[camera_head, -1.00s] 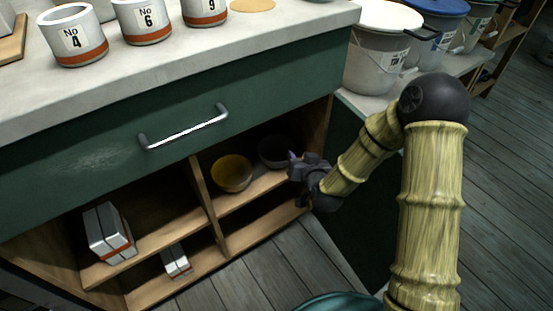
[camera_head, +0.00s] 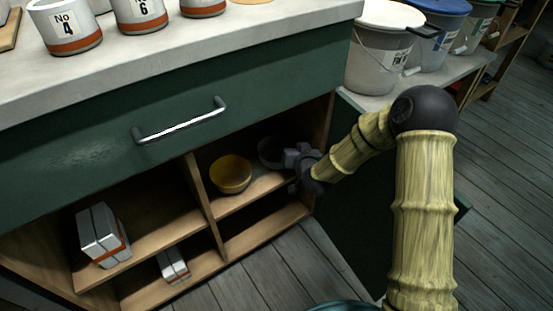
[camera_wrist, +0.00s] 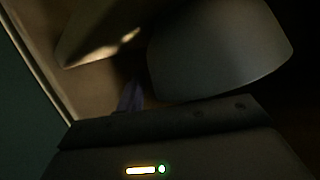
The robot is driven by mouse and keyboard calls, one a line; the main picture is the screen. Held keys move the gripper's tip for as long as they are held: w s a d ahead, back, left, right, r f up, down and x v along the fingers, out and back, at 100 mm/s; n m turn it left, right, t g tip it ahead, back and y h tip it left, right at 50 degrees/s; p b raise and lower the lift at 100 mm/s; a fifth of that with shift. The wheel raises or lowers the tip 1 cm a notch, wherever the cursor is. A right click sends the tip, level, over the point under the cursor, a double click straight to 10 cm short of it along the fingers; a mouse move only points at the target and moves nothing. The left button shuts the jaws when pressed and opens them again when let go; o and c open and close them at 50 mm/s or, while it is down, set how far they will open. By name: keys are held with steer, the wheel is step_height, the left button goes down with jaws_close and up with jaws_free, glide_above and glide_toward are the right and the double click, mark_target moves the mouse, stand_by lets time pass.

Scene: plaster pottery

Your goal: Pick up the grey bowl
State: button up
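The grey bowl (camera_head: 268,148) stands on the upper right shelf of the open cabinet, and its right side is hidden behind my gripper (camera_head: 293,160). My gripper reaches in from the right and is right beside the bowl; I cannot tell whether they touch. In the dark wrist view, a large rounded grey surface (camera_wrist: 215,50), which looks like the bowl, is close in front. Only one narrow fingertip shows clearly there, at the bowl's left edge, so the finger opening cannot be judged.
A yellow bowl (camera_head: 231,174) stands just left of the grey bowl on the same shelf. A wooden divider (camera_head: 200,190) separates it from white and orange boxes (camera_head: 103,235). The green drawer front (camera_head: 100,140) with its handle (camera_head: 182,122) and the countertop (camera_head: 250,50) overhang the shelf.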

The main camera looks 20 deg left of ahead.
stand_by(0.5)
jaws_close()
steer(key=shift+r, duration=0.1)
steer(key=shift+r+p, duration=0.6)
steer(key=r, duration=0.1)
steer(key=p, duration=0.1)
steer(key=r+p, duration=0.1)
steer(key=shift+s+d+r, duration=0.2)
steer(key=shift+s+r, duration=0.05)
steer(key=shift+r, duration=0.05)
steer(key=s+d+p, duration=0.4)
steer(key=s+p, duration=0.1)
steer(key=s, duration=0.2)
steer(key=s+d+p, duration=0.4)
steer(key=s+p, duration=0.2)
steer(key=s, duration=0.2)
steer(key=shift+d+f, duration=0.2)
steer(key=shift+d, duration=0.05)
